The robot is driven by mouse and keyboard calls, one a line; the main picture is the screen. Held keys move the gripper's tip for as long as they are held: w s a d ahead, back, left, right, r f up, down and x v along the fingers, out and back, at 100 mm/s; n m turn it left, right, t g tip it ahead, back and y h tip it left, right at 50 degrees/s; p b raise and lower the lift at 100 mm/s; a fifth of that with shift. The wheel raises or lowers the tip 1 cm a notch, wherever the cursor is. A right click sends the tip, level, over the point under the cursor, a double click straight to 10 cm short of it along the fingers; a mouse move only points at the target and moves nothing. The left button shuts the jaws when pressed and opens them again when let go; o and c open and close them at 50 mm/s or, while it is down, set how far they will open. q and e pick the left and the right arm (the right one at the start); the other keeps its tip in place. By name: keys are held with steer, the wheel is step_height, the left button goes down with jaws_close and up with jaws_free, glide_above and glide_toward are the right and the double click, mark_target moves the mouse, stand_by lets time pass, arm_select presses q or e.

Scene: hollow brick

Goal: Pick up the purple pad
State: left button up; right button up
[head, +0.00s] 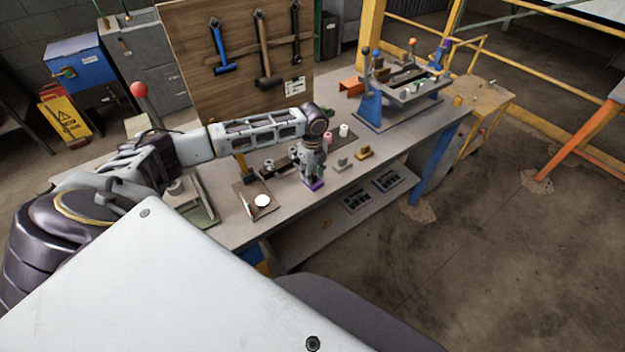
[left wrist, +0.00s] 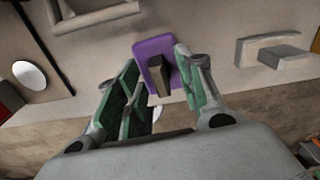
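The purple pad (head: 315,184) lies on the workbench near its front edge, just under my left gripper (head: 312,168) in the head view. In the left wrist view, the flat purple pad (left wrist: 152,50) has an upright block-like grip (left wrist: 158,76) on it. My left gripper (left wrist: 157,88) is open, its green-lined fingers apart on either side of that grip. A gap shows between the grip and the left-hand finger; the right-hand finger is closer, and I cannot tell if it touches. My right gripper is not in view.
A grey pad (head: 341,164) and a yellow pad (head: 364,152) sit to the right on the bench. A board with a white disc (head: 262,200) lies to the left. A blue-posted fixture (head: 370,103) stands at the bench's right end. A tool panel (head: 240,60) rises behind.

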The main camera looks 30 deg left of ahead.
arm_select(q)
steer(key=shift+f, duration=0.35)
steer(key=shift+c, duration=0.4)
jaws_close()
